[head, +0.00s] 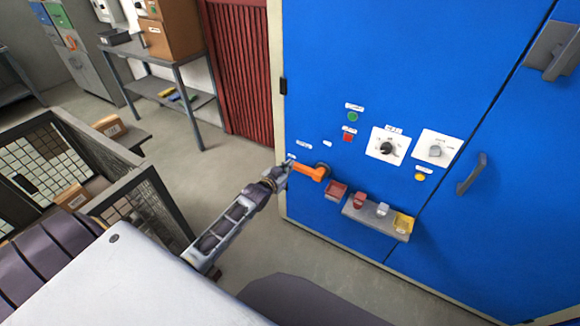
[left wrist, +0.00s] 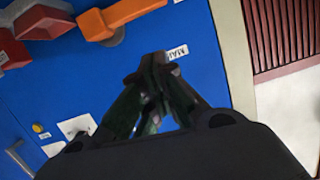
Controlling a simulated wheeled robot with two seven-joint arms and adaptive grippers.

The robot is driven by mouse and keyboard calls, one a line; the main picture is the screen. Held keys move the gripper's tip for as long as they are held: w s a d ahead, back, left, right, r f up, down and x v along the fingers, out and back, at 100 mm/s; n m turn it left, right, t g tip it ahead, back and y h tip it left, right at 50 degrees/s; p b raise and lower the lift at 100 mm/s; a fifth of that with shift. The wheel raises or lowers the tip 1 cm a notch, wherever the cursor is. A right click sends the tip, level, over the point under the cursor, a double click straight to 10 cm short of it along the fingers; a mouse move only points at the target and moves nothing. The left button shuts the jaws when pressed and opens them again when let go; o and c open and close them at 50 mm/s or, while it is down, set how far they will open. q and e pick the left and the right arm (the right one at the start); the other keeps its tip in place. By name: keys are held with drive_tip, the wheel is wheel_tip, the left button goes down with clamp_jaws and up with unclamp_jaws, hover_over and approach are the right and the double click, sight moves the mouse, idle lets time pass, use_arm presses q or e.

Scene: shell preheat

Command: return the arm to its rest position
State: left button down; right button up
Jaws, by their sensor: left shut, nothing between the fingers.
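My left arm reaches up from the lower middle of the head view to the left part of a blue cabinet (head: 340,50). My left gripper (head: 288,165) is shut and empty. In the head view it shows close to the left end of an orange handle (head: 308,171). In the left wrist view the closed fingers (left wrist: 158,65) lie over the blue panel beside a white label, apart from the orange handle (left wrist: 120,17). The handle lies roughly level in the head view. My right gripper is not in view.
The cabinet has two dials (head: 387,146), small buttons, a grey door handle (head: 472,174) and a small shelf (head: 375,217) with red, white and yellow items. A wire cage (head: 150,195) stands left of my arm. Grey floor lies open between cage and cabinet.

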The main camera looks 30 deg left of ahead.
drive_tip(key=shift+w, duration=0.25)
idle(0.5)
